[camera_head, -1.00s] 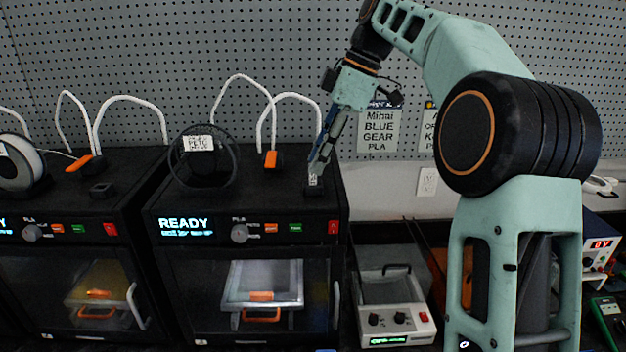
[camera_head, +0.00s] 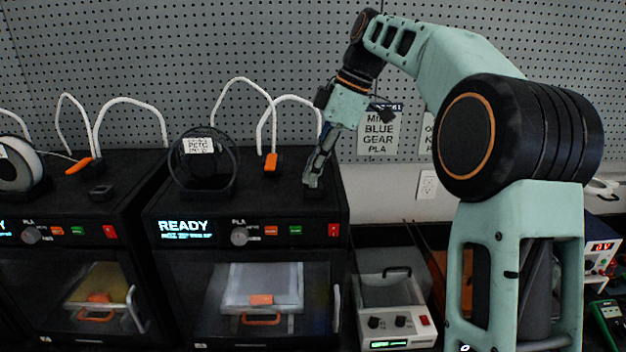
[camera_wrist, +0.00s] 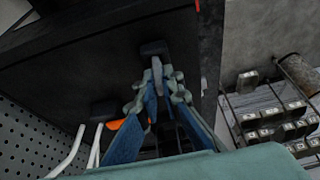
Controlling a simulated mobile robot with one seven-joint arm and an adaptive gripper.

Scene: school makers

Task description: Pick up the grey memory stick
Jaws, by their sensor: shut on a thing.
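My gripper (camera_head: 314,180) points down at the right part of the black printer's top, beside the right edge. Its fingers are shut on the grey memory stick, of which only a small pale sliver (camera_wrist: 157,66) shows between the fingertips in the wrist view. The fingers hide most of it. A small black block (camera_wrist: 154,48) on the printer top shows just beyond the fingertips. I cannot tell whether the stick still touches it.
The black printer (camera_head: 240,206) has a spool ring with a white label (camera_head: 198,145) and an orange clip (camera_head: 271,161) on top, left of my gripper. White tubes arch behind. In the wrist view, a wire rack of small labelled blocks (camera_wrist: 268,115) lies off the printer's edge.

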